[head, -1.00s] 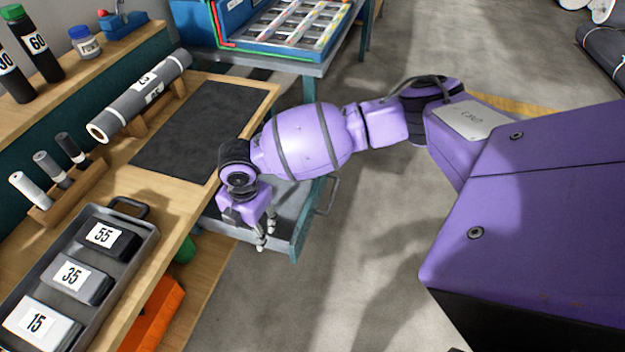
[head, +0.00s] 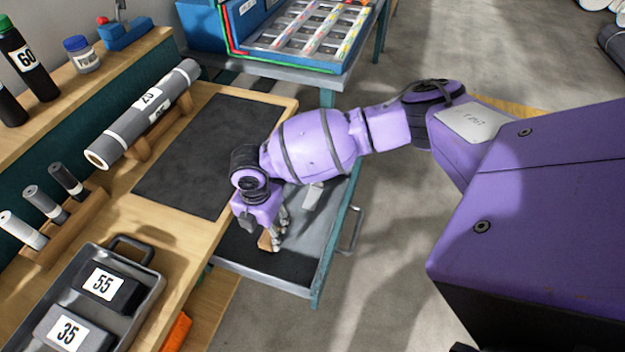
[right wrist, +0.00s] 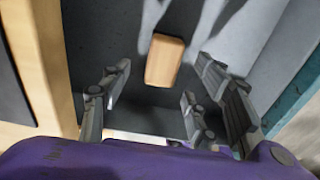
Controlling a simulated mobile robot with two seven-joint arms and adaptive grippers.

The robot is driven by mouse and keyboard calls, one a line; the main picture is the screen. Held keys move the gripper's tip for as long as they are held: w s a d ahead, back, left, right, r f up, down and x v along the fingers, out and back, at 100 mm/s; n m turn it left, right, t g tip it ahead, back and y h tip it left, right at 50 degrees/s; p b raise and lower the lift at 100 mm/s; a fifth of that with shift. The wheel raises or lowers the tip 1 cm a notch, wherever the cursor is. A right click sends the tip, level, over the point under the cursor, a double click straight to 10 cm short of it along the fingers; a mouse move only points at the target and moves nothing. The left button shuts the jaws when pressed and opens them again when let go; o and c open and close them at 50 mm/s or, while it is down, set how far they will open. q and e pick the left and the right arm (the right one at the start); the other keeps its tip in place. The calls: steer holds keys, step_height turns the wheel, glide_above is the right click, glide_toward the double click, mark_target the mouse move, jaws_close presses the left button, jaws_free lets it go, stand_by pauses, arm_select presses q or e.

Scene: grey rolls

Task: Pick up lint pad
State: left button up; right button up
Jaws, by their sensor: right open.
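A tan, wood-coloured block (right wrist: 165,60), which I take to be the lint pad, lies on the dark floor of an open grey drawer (head: 328,240). In the head view the block (head: 265,241) is partly hidden by my right gripper (head: 279,234). My right gripper hangs over the drawer, fingers pointing down. In the right wrist view my right gripper (right wrist: 162,82) is open, with the block ahead between its spread fingers. Nothing is held. I cannot tell the height left between the fingertips and the block. My left gripper is not in view.
The wooden bench edge borders the drawer on the left. On the bench are a black mat (head: 210,150), a grey roll (head: 145,115) on a cradle and a tray (head: 150,290) with numbered blocks. A pale object (head: 313,195) lies farther back in the drawer.

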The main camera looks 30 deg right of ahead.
mark_target(268, 234)
steer(key=f, duration=0.4)
steer(key=shift+d, duration=0.25)
steer(key=shift+f, duration=0.25)
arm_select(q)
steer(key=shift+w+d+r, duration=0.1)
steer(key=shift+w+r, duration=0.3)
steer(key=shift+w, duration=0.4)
arm_select(e)
steer(key=shift+c, duration=0.5)
steer(key=shift+w, duration=0.1)
steer(key=c, duration=0.9)
steer(key=shift+c, duration=1)
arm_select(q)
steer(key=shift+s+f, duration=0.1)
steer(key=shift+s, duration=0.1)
arm_select(e)
steer(key=shift+r, duration=0.1)
steer(key=shift+c, duration=0.2)
